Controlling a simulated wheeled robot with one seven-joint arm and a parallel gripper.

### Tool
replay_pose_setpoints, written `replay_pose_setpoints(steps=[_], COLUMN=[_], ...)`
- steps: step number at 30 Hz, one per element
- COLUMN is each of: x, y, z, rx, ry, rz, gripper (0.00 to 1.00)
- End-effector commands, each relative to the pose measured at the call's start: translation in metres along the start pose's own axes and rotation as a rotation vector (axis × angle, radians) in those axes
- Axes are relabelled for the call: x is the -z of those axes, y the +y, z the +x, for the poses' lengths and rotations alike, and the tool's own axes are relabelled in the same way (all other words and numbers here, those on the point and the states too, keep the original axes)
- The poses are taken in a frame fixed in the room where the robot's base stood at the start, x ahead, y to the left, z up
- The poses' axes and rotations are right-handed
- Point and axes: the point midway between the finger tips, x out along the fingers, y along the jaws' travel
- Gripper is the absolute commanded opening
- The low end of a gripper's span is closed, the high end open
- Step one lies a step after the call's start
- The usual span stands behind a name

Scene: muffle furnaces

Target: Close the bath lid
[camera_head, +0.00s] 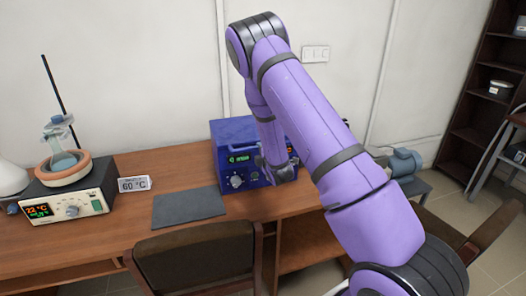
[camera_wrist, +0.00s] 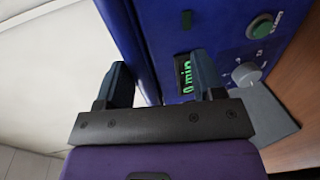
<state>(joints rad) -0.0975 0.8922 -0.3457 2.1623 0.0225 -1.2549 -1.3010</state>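A blue unit (camera_head: 236,157) with a lit green display and a knob stands on the wooden desk, partly hidden behind my arm. It looks like the bath; I cannot make out a separate lid or how it stands. My gripper (camera_head: 277,174) is low at the right part of the unit's front in the head view. In the wrist view, my gripper (camera_wrist: 161,78) has its two dark fingers apart with nothing between them. The blue unit (camera_wrist: 160,30) fills the space beyond, with its display, grey knob and green button. I cannot tell whether the fingers touch it.
A grey mat (camera_head: 188,207) lies on the desk (camera_head: 110,240) left of the unit. A chair (camera_head: 200,258) is at the front edge. Dark shelves (camera_head: 482,110) are at right.

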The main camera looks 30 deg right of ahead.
Motion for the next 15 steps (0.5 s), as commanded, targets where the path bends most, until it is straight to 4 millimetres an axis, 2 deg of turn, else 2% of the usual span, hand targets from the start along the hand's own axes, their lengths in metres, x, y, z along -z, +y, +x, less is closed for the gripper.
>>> replay_pose_setpoints(steps=[1, 11, 15], x=[0.0010, 0.0006, 0.0008], y=[-0.0043, -0.0029, -0.0028], z=[-0.0005, -0.0006, -0.0096], rx=[0.011, 0.008, 0.008], ry=[0.001, 0.000, 0.000], rz=[-0.001, -0.001, -0.001], gripper=[0.44, 0.44, 0.44])
